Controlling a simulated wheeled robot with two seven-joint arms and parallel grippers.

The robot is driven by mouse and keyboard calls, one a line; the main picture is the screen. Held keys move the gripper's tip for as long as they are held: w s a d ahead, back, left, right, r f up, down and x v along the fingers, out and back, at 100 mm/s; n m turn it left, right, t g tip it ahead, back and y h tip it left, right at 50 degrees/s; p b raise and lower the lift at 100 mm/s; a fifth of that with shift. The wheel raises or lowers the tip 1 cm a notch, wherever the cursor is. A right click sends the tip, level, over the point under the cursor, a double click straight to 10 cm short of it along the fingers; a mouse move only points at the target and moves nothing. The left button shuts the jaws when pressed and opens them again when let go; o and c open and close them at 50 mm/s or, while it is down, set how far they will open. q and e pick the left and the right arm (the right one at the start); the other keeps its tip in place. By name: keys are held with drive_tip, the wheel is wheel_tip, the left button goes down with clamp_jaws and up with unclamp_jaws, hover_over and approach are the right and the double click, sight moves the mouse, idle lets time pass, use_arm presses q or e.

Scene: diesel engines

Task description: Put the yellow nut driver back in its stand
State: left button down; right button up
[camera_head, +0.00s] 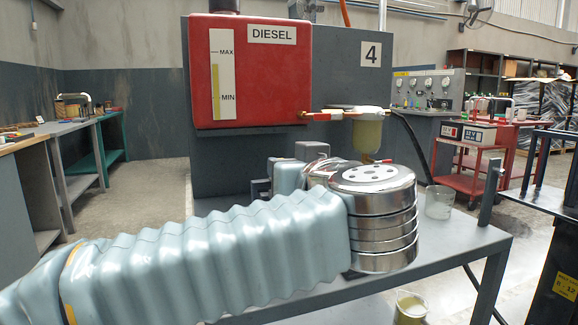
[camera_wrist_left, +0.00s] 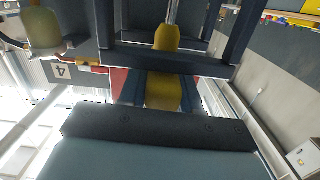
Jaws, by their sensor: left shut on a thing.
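The yellow nut driver (camera_wrist_left: 163,92) shows in the left wrist view, which looks upside down. Its thick yellow handle lies behind a dark crossbar, and its metal shaft runs to the top edge. My left gripper (camera_wrist_left: 166,62) is shut on the handle, its dark bars framing it. In the head view my left arm comes in from the left and hides most of the area around the gripper; the nut driver does not show there. I cannot make out the stand clearly in either view. My right gripper is not in view.
A red diesel tank (camera_head: 248,80) hangs on a grey panel (camera_head: 345,90). A filter bowl (camera_head: 367,133) hangs beside it. A glass beaker (camera_head: 439,203) stands on the grey bench (camera_head: 455,240). A dark rack (camera_head: 540,196) stands at the right edge. A red trolley (camera_head: 470,160) is behind.

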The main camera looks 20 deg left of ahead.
use_arm(q)
drive_tip(key=shift+c, duration=2.2)
unclamp_jaws()
drive_tip(key=shift+s+d, duration=0.15)
drive_tip(key=shift+p+v, duration=0.9)
drive_tip(key=shift+v, duration=1.05)
drive_tip(key=shift+p+v, duration=0.65)
drive_tip(key=shift+v, duration=1.95)
